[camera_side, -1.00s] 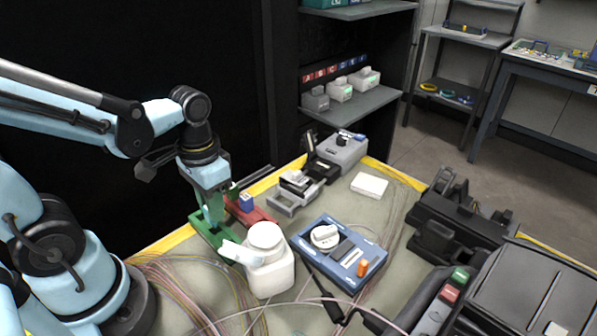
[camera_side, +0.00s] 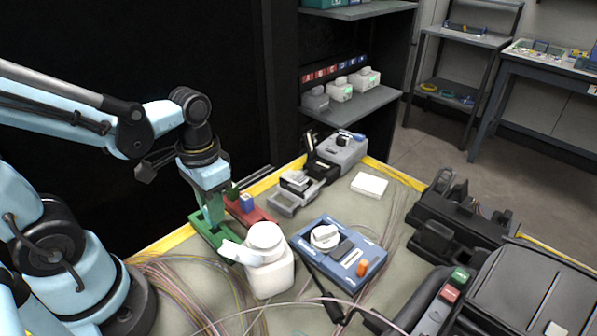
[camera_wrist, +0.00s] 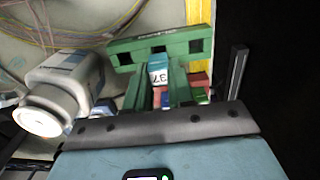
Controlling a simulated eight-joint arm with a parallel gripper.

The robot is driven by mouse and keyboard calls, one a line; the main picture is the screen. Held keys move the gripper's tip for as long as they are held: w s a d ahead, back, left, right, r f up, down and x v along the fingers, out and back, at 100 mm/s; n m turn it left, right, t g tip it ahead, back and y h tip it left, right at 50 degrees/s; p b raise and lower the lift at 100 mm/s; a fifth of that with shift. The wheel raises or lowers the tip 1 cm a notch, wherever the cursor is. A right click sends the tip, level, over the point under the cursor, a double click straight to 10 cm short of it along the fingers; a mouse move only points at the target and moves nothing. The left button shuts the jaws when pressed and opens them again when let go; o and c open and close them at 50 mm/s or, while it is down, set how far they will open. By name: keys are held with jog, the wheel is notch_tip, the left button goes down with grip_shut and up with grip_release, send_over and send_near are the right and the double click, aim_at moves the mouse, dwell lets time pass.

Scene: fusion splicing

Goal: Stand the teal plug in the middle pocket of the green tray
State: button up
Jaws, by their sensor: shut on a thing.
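The teal plug (camera_wrist: 158,72) has a white label reading "37". In the wrist view it sits between the two green fingers of my gripper (camera_wrist: 160,88), which is shut on it. The green tray (camera_wrist: 142,43) lies just beyond the fingertips. Its two outer pockets show as dark squares. In the side view my gripper (camera_side: 213,214) points down over the green tray (camera_side: 197,217), and the plug is hard to make out there.
A red tray (camera_side: 262,214) with a blue plug (camera_side: 246,202) stands close behind the green tray. A white bottle (camera_side: 268,273) stands close in front, to the right. A blue device (camera_side: 345,250) is farther right. Loose fibres lie on the table.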

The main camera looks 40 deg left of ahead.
jog(key=shift+f, duration=1.25)
dwell(0.8)
jog(key=o, duration=1)
jog(key=shift+c, duration=0.2)
jog(key=shift+r, duration=3)
jog(key=w+d+r+t, duration=0.1)
jog(key=w+r+t, duration=0.3)
jog(key=t, duration=0.3)
jog(key=shift+w+d, duration=0.25)
jog(key=shift+w, duration=0.55)
